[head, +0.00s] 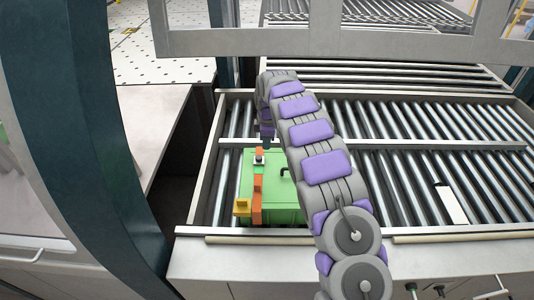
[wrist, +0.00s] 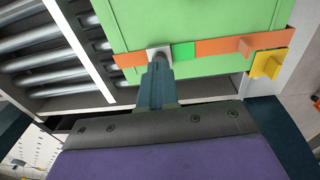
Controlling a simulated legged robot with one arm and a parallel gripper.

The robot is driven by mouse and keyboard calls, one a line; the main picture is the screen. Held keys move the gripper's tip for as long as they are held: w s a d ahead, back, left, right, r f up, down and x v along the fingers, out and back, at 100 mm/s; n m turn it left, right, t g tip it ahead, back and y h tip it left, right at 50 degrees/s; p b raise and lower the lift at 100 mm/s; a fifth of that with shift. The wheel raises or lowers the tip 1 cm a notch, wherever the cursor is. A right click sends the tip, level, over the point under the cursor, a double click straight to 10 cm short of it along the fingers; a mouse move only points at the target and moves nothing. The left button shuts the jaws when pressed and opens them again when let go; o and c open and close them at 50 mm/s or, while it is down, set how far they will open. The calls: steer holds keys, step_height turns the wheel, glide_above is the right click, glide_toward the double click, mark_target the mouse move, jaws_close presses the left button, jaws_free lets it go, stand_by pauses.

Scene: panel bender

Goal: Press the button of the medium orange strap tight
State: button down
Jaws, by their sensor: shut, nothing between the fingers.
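A green box (head: 287,204) lies on the rollers, with an orange strap (head: 257,214) across it. In the wrist view the strap (wrist: 216,48) runs across the green box (wrist: 190,18), with a light grey square piece (wrist: 152,50) and a green square (wrist: 183,52) in its line. The grey piece may be the button; it also shows in the head view (head: 259,160). My gripper (wrist: 160,62) is shut and empty, its tip overlapping the lower part of the grey piece. I cannot tell whether they touch. In the head view my gripper (head: 267,140) is just above that strap end.
A yellow block (head: 242,206) sits at the strap's near end; it also shows in the wrist view (wrist: 267,65). The roller conveyor (head: 400,150) has a metal frame around it. A white piece (head: 450,204) lies on the rollers at the right. A dark post (head: 85,130) stands at the left.

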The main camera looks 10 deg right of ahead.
steer(key=shift+a+r, duration=1.25)
steer(key=shift+r, duration=2)
steer(key=s+d+r+m+b, duration=0.1)
steer(key=s+d+m+b, duration=0.15)
steer(key=s, duration=0.65)
steer(key=s+d+r+m+g+h+b, duration=0.1)
steer(key=s+m+b, duration=0.25)
steer(key=s, duration=0.55)
steer(key=s+d+r+m+b, duration=0.15)
steer(key=s+m, duration=0.25)
steer(key=s, duration=0.4)
steer(key=s+a+f+m+b, duration=0.1)
steer(key=s+f+m+b, duration=0.2)
steer(key=s, duration=1.1)
steer(key=s+a+f+m+g+b, duration=0.1)
steer(key=s+f+b, duration=0.3)
steer(key=s+f, duration=0.4)
steer(key=s+a+m, duration=0.1)
steer(key=s, duration=0.5)
steer(key=shift+s+m+y, duration=0.3)
steer(key=shift+s+m, duration=0.05)
steer(key=shift+m, duration=0.05)
